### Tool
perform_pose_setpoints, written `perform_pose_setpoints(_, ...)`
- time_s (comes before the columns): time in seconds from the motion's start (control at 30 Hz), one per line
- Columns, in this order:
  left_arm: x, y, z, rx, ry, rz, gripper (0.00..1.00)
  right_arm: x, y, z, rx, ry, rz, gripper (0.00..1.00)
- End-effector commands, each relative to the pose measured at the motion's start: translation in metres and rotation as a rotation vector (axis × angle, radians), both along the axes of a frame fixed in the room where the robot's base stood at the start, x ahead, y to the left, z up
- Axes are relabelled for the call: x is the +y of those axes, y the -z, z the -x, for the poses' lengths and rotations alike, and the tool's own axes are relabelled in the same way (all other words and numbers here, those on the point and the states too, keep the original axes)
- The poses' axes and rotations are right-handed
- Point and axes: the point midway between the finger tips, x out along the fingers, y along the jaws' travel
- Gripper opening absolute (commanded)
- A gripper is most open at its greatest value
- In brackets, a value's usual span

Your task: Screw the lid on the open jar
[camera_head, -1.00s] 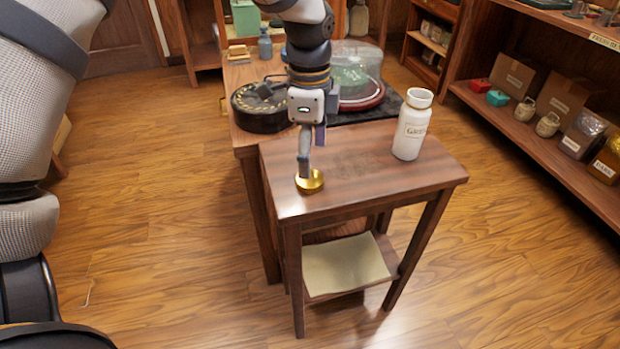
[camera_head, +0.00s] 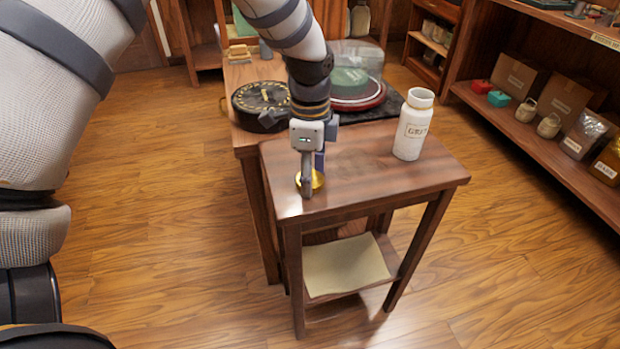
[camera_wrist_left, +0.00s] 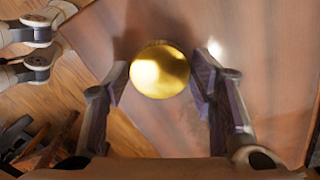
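The gold lid (camera_head: 317,181) lies at the near left corner of the small wooden table (camera_head: 385,180). My left gripper (camera_head: 307,188) points down over it, and its fingers partly hide it in the head view. In the left wrist view the round lid (camera_wrist_left: 160,70) sits between the two fingertips (camera_wrist_left: 160,74), with narrow gaps at its sides. The gripper looks open around the lid. The white jar (camera_head: 412,125) stands upright at the table's right side; its mouth is at the top. My right gripper is not seen in either view.
Behind the table, a longer table holds a round black-and-gold object (camera_head: 262,98) and a clear dome (camera_head: 358,70) on a red base. A shelf with boxes (camera_head: 560,98) stands at the right. The tabletop between lid and jar is clear.

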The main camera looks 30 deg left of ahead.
Motion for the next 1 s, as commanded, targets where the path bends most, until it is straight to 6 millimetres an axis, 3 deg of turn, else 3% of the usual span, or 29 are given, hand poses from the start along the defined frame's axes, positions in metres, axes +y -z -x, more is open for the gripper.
perform_pose_setpoints(0.37,0.000,0.000,0.000,0.000,0.000,0.000,0.36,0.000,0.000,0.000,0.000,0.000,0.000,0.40)
perform_pose_setpoints(0.53,0.000,-0.010,-0.001,-0.004,0.000,0.001,0.36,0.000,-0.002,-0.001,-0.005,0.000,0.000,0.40)
perform_pose_setpoints(0.67,0.000,-0.033,-0.001,-0.007,0.000,0.000,0.36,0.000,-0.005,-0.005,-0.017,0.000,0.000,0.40)
perform_pose_setpoints(0.9,-0.016,-0.099,0.045,-0.021,0.001,0.000,0.36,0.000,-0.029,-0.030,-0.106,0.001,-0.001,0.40)
perform_pose_setpoints(1.0,-0.025,-0.113,0.072,-0.017,0.002,-0.001,0.36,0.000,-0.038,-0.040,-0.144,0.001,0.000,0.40)
